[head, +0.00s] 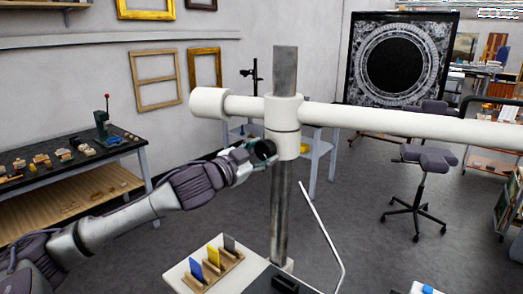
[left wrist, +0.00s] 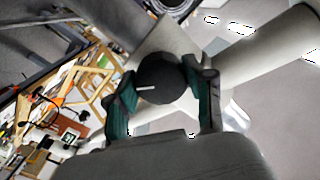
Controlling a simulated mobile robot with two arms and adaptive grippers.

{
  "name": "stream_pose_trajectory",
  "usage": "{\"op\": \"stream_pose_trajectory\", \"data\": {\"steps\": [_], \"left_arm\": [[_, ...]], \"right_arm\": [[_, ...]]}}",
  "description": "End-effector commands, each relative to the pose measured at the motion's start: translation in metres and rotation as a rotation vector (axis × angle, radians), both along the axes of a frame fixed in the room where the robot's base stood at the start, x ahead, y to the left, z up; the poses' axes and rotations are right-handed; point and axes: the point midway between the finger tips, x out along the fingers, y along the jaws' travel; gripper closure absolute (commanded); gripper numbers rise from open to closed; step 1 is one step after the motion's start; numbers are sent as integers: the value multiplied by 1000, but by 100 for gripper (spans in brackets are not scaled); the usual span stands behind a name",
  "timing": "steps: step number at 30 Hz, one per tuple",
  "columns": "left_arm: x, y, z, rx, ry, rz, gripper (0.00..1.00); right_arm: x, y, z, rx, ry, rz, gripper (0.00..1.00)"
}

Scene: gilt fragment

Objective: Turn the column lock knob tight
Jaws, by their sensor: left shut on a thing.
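The column lock knob (head: 264,149) is dark and round, on the left side of the white collar (head: 284,126) that sits on the grey metal column (head: 284,215). My left gripper (head: 257,150) reaches in from the left and is shut on the knob. In the left wrist view, the knob (left wrist: 162,79) shows a white line on its face, and the two green-sided fingers of my left gripper (left wrist: 163,93) stand on either side of it. My right gripper is not in view.
A white horizontal arm (head: 400,119) runs from the collar to the right. A board with blue, yellow and grey cards (head: 213,256) lies at the column's foot. A workbench (head: 70,160) stands at left, a stool (head: 424,175) at right. Grey floor is open between.

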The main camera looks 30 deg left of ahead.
Motion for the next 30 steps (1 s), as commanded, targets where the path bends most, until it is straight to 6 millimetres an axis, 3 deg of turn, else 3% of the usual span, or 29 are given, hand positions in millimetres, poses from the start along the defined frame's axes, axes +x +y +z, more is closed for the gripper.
{"op": "stream_pose_trajectory", "data": {"steps": [18,30], "left_arm": [[0,1,3,544,-43,0,82],[0,1,2,719,-56,0,82]], "right_arm": [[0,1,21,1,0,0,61],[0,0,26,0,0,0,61]]}}
